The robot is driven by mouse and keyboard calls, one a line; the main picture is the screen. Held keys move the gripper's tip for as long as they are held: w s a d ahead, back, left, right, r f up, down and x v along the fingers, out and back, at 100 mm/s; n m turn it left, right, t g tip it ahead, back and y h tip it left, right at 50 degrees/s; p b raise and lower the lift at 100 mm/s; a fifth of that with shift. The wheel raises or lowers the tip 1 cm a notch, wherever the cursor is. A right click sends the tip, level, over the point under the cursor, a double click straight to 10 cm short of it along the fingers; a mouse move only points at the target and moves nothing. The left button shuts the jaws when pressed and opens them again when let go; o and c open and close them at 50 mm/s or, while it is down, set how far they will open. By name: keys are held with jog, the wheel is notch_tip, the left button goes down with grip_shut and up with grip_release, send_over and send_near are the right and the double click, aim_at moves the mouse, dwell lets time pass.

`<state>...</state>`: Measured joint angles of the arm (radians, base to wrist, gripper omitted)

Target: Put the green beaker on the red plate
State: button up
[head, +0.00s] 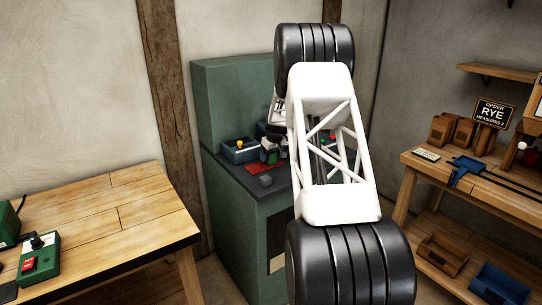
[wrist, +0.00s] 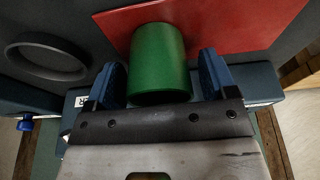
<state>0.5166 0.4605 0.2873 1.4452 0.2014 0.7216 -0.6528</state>
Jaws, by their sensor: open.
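The green beaker (wrist: 158,60) is between the two fingers of my gripper (wrist: 163,75) in the wrist view, with a small gap at each side. My gripper is open. The red plate (wrist: 235,22) lies flat behind the beaker, and the beaker overlaps its edge in the picture. I cannot tell how far the beaker's base rests on it. In the head view the red plate (head: 257,169) shows on the green cabinet's dark top, with my gripper (head: 268,157) just above it. The beaker there is mostly hidden by my gripper.
A dark ring-shaped item (wrist: 47,57) lies left of the plate in the wrist view. A wooden table (head: 110,225) is at left, and a workbench (head: 480,190) with boxes at right.

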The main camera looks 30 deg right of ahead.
jog(key=shift+r, duration=0.2)
jog(key=v, duration=1.2)
dwell(0.6)
